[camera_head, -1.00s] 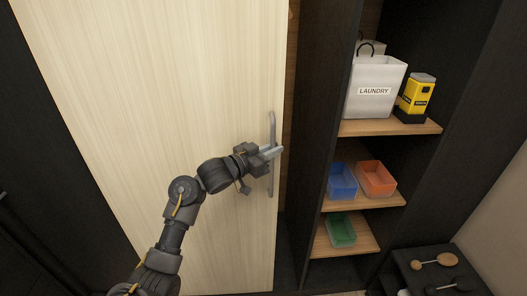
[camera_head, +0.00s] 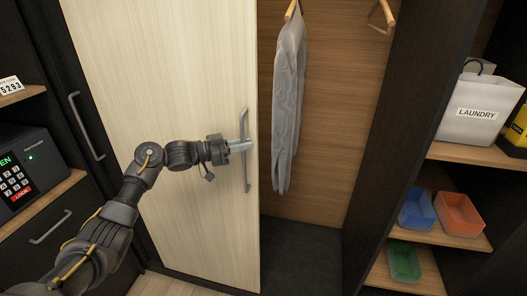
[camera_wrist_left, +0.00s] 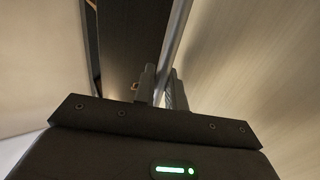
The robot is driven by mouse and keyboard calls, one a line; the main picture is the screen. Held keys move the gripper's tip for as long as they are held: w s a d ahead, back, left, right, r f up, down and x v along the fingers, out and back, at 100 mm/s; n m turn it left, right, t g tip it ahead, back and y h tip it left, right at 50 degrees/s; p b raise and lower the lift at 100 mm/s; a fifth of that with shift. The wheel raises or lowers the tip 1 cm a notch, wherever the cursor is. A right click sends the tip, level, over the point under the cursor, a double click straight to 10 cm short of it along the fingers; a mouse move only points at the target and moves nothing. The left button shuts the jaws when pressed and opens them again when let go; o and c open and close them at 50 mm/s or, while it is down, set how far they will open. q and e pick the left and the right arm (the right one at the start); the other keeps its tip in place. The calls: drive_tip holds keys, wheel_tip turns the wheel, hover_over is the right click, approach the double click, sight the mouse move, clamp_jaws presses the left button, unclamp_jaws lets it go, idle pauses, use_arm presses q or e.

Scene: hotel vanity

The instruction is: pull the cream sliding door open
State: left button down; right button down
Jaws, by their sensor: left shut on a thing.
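The cream sliding door (camera_head: 190,90) stands partly open in the head view, with a wide opening to the right of its edge. Its upright grey bar handle (camera_head: 246,172) is near that right edge. My left gripper (camera_head: 243,146) is shut on the handle at about its middle. In the left wrist view the bar handle (camera_wrist_left: 178,40) runs up from between the fingers of my left gripper (camera_wrist_left: 162,88), and the door's pale face (camera_wrist_left: 250,60) fills the right side. My right gripper is in neither view.
In the opening, a grey garment (camera_head: 289,105) hangs before a wood back panel (camera_head: 335,120). Right shelves hold a laundry bag (camera_head: 480,110) and blue (camera_head: 417,210), orange (camera_head: 459,213) and green (camera_head: 404,261) bins. A safe (camera_head: 28,165) stands at the left beside a dark handled panel (camera_head: 85,125).

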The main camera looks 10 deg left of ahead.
use_arm(q)
drive_tip(key=a, duration=0.4)
drive_tip(key=shift+a+b, duration=0.25)
drive_tip(key=shift+b, duration=0.1)
drive_tip(key=c, duration=1.8)
unclamp_jaws()
drive_tip(key=shift+w, duration=0.1)
drive_tip(key=shift+d, duration=0.1)
